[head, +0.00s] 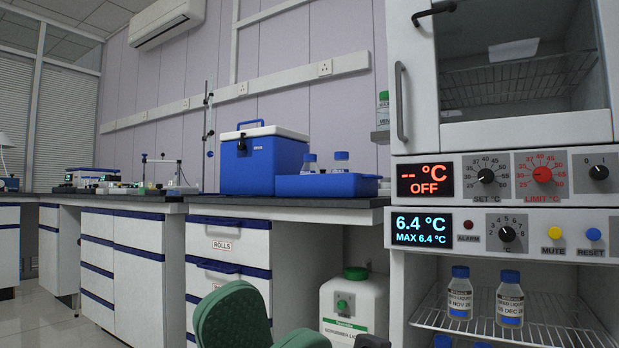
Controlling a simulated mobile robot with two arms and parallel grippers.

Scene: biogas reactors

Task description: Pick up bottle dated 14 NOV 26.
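Two clear bottles with blue caps and white labels stand upright on the upper wire shelf of the open fridge at the lower right. The label of the left bottle (460,294) shows a NOV date, but I cannot read its day surely. The right bottle (510,300) has a label with a DEC date. Blue caps (442,342) of more bottles show at the bottom edge, their labels out of view. Two blue-capped bottles (341,163) sit in a blue tray (328,185) on the bench, with no date readable.
The fridge's wire shelf (545,335) lies below a panel reading 6.4 °C (422,229). An oven with a closed glass door (520,75) is above. A blue cool box (263,165) is on the bench. A green chair (232,318) and a white canister (353,305) stand before and under it.

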